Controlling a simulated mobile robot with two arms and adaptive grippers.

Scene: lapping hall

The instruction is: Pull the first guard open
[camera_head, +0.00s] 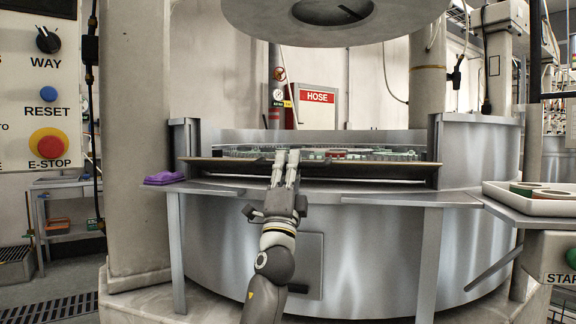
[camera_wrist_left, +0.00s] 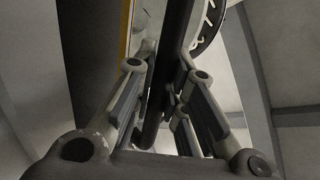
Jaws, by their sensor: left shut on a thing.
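The guard (camera_head: 385,171) is a wide, thin, dark-edged panel across the front opening of the round steel lapping machine (camera_head: 375,240). It shows almost edge-on between two dark-edged side posts. My left gripper (camera_head: 287,157) reaches up from below to the middle of the guard and is shut on its dark handle bar. In the left wrist view the dark bar (camera_wrist_left: 165,75) runs between the fingers of the left gripper (camera_wrist_left: 163,82). The fingers hide part of the bar in the head view. My right gripper is not in view.
A purple cloth (camera_head: 164,178) lies on the ledge left of the guard. A white tray (camera_head: 535,197) with round parts stands at the right. A control panel (camera_head: 40,90) is at the left. A round grey plate (camera_head: 330,15) hangs above the machine.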

